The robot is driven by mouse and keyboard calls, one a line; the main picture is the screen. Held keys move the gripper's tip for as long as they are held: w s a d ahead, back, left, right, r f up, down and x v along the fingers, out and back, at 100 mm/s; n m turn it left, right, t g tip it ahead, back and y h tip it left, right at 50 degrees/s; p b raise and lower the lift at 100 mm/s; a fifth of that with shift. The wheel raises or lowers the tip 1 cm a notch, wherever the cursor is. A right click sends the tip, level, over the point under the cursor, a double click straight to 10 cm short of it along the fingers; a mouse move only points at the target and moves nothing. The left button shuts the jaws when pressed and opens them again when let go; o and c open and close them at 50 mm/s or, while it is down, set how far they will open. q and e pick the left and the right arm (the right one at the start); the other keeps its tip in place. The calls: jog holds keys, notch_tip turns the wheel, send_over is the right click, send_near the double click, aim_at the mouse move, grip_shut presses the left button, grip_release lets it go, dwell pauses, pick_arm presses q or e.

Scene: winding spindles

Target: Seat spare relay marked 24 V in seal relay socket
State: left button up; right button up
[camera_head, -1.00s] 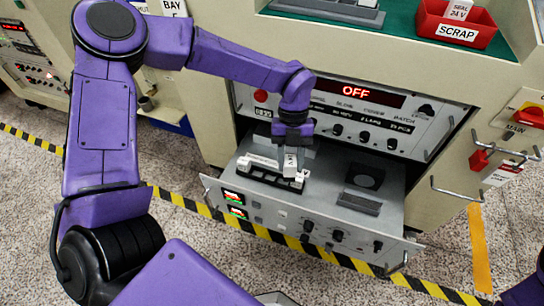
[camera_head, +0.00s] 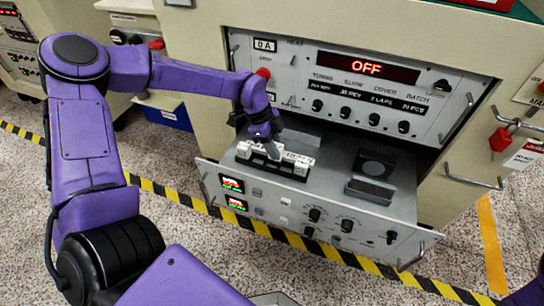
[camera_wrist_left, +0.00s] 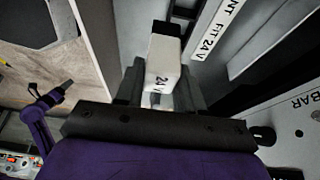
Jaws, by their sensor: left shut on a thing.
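My left gripper (camera_head: 272,152) is over the middle of the black socket strip (camera_head: 290,171) in the pulled-out drawer (camera_head: 330,192). In the left wrist view it is shut on a white relay (camera_wrist_left: 163,72) marked 24 V, with a black far end. White parts stand on the strip to either side of the fingers. The gripper hides the spot under the relay, so I cannot tell whether the relay touches a socket. A white label strip (camera_wrist_left: 215,35) ending in "FIT 24 V" lies beside the relay in the wrist view. My right gripper is out of view.
The control panel (camera_head: 365,95) above the drawer reads OFF. A dark raised block (camera_head: 375,168) and a grey tray (camera_head: 370,191) sit on the drawer's right half. Metal handles (camera_head: 473,180) stick out at the right.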

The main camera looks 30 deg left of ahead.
pick_arm(q)
jog(key=a+f, duration=0.1)
jog(key=f, duration=0.1)
jog(key=w+a+f+b, duration=0.1)
jog(key=f, duration=0.2)
jog(key=w+f+b, duration=0.1)
jog(key=f, duration=0.1)
jog(key=shift+a+f, duration=0.3)
jog(key=shift+a, duration=0.1)
jog(key=shift+r, duration=0.1)
jog(key=o, duration=1)
jog(key=shift+o, duration=0.2)
